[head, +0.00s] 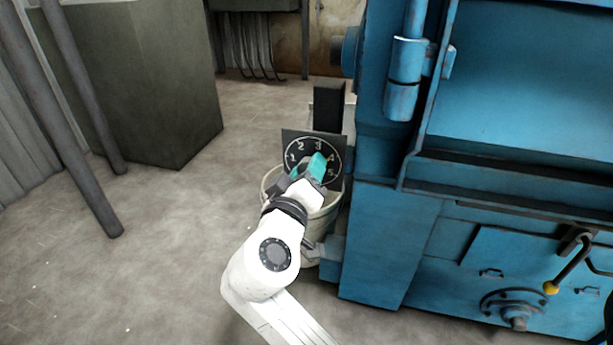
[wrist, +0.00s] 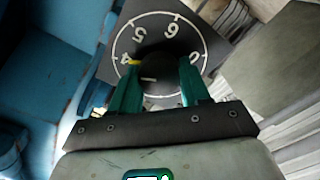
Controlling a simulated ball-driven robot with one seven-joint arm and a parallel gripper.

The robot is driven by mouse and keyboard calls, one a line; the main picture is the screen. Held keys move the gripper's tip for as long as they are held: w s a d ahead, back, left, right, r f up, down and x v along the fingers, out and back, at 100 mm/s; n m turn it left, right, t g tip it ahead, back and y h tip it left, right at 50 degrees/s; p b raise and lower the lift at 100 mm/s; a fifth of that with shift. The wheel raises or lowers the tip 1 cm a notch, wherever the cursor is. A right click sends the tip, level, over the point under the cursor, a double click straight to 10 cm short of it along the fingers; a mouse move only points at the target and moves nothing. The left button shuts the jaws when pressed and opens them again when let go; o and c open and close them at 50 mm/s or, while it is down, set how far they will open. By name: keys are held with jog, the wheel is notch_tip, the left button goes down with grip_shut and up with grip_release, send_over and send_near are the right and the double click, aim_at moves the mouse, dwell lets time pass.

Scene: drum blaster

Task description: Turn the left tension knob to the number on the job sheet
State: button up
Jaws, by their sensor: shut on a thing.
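The left tension knob is a dark round knob (wrist: 163,64) at the centre of a black dial plate with white numbers (wrist: 208,22). The plate shows in the head view (head: 289,137), with 1 to 5 readable around my gripper, which hides the knob there. My gripper (head: 308,167) is at the dial, its teal fingers on either side of the knob. In the wrist view my gripper (wrist: 158,75) is shut on it. There, a yellow mark sits by the 4, and a short white line shows on the knob's face. The job sheet is not in view.
A large blue machine (head: 390,240) stands close on the right of the dial. A pale bucket-like container (head: 331,208) is just below and behind my gripper. A grey-green cabinet (head: 150,80) stands at the back left. The floor (head: 150,255) on the left is open.

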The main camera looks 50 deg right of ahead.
jog(key=shift+f, duration=0.15)
jog(key=o, duration=1.1)
jog(key=shift+c, duration=0.2)
jog(key=p+v, duration=0.2)
jog(key=v, duration=0.8)
jog(key=shift+a, duration=0.4)
jog(key=shift+s, duration=0.15)
